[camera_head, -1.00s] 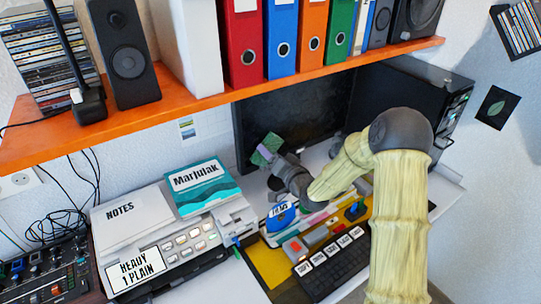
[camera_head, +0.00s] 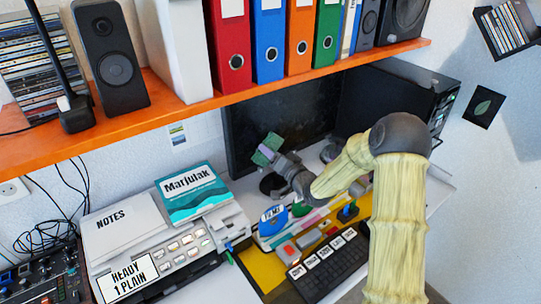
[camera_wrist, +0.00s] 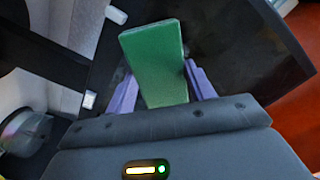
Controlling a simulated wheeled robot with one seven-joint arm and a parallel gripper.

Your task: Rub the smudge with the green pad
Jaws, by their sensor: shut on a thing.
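The green pad (camera_wrist: 155,62) is held between the two purple fingers of my gripper (camera_wrist: 161,88) in the wrist view. In the head view the pad (camera_head: 265,152) is small and tilted, in front of the left part of the dark monitor screen (camera_head: 300,112). My gripper (camera_head: 276,157) is shut on it. The wrist view shows the dark screen (camera_wrist: 235,50) behind the pad. I cannot tell whether the pad touches the screen. I cannot make out a smudge in either view.
An orange shelf (camera_head: 180,112) with binders and a speaker (camera_head: 112,62) overhangs the monitor. A black computer case (camera_head: 395,100) stands right of it. Below are a printer (camera_head: 180,245) with papers, a keyboard (camera_head: 330,268) and several small desk items. Cables hang at the left.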

